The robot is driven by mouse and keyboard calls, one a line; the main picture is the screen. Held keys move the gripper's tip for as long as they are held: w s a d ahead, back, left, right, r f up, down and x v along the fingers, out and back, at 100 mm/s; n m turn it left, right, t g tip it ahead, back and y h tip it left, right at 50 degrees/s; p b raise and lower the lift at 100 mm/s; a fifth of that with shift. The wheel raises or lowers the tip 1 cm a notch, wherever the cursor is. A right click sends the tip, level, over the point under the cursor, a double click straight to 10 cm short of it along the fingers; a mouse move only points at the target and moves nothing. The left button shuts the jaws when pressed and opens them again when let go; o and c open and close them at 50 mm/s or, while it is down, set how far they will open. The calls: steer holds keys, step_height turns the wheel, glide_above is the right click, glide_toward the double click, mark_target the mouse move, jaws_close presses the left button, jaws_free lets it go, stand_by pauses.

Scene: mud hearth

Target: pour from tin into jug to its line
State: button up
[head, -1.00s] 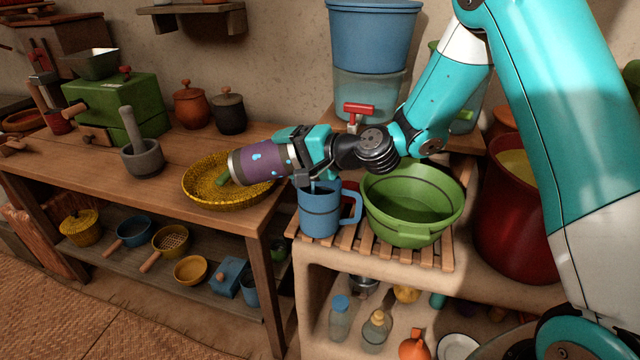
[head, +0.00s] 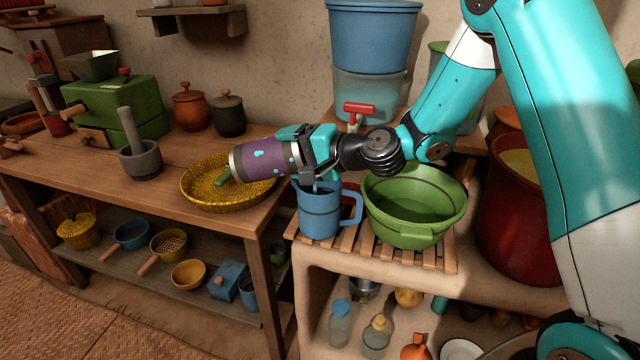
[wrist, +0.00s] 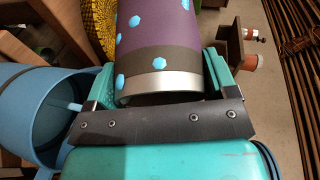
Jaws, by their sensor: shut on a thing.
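The tin (head: 262,160) is a purple cylinder with pale blue spots, dark bands and metal rims. My gripper (head: 300,150) is shut around it near its right end and holds it lying almost level; the wrist view also shows the tin (wrist: 158,40) between the jaws (wrist: 160,90). The jug (head: 318,212) is blue with a dark line around it and a handle on its right. It stands upright just below my gripper. In the wrist view the jug (wrist: 25,110) is at the left, with a thin pale blue streak inside. I cannot tell its fill level.
A green bowl (head: 412,228) stands right of the jug on the wooden slats (head: 345,240). A yellow woven tray (head: 205,197) lies behind the tin on the table. A blue water container (head: 372,40) with a red tap (head: 360,108) stands behind. A large red pot (head: 515,225) is farther right.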

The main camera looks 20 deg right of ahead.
steer(key=shift+s+d+r+t+y+b, duration=0.2)
steer(key=shift+d+t+y+b, duration=0.3)
steer(key=shift+b, duration=1.15)
stand_by(0.4)
